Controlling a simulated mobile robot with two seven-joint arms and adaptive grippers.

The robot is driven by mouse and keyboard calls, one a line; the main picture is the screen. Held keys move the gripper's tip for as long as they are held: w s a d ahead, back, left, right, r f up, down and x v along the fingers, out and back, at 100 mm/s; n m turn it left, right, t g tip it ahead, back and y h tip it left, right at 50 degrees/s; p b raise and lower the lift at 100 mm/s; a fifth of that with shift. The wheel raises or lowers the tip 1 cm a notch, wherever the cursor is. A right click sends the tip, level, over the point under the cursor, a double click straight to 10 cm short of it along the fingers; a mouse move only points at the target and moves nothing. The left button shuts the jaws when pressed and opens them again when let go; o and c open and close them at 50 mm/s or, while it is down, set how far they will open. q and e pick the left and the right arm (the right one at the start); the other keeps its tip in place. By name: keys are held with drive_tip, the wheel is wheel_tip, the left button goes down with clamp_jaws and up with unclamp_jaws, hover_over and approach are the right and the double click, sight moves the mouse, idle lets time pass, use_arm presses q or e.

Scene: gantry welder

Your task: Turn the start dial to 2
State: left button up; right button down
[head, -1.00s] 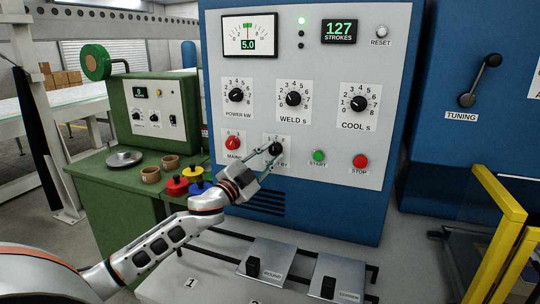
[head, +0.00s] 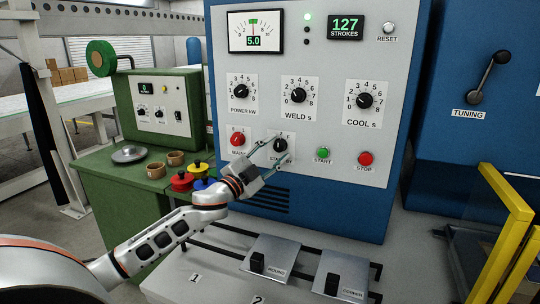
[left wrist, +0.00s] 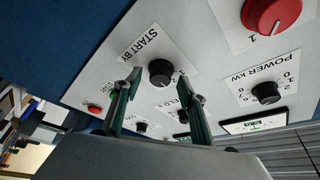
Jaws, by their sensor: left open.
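The start dial (head: 280,145) is a black knob on a white plate low on the light grey panel. In the left wrist view the start dial (left wrist: 161,73) sits beside its "START BY" label. Which number it points to cannot be read, as my fingers cover part of its scale in the head view. My left gripper (head: 282,149) is open, with its fingertips close to the panel on either side of the dial. In the left wrist view gaps show between the knob and both fingertips (left wrist: 158,77). My right gripper is out of view.
The red mains knob (head: 237,139) is just left of the dial. The green start button (head: 323,153) and red stop button (head: 365,158) are to the right. The power (head: 241,91), weld (head: 299,95) and cool (head: 365,100) dials are above. A yellow guard (head: 505,235) stands at right.

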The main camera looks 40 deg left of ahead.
use_arm(q)
drive_tip(key=v, duration=1.2)
idle(0.6)
